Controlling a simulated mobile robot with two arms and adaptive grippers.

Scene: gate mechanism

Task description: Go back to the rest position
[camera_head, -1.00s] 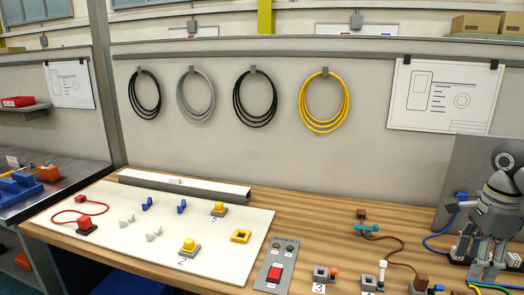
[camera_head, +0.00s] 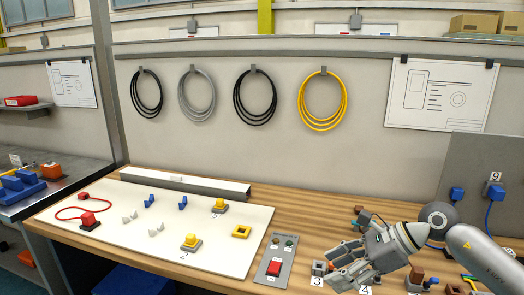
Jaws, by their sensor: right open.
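My right gripper (camera_head: 338,266) comes in from the right edge on my grey arm. Its fingers point left and slightly down, over the front right part of the wooden table (camera_head: 308,219). It is open, and I see nothing held in it. The fingers overlap the numbered blocks in the picture, near the block marked 3 (camera_head: 318,268); whether they touch anything there I cannot tell. The gripper and arm hide part of the blocks and cables behind them. My left gripper is not in view.
A panel with a red button (camera_head: 274,267) lies left of the gripper. A white board (camera_head: 120,240) with several small parts covers the table's left. A grey upright panel (camera_head: 470,165) with blue plugs stands behind my arm. Coiled cables hang on the back wall.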

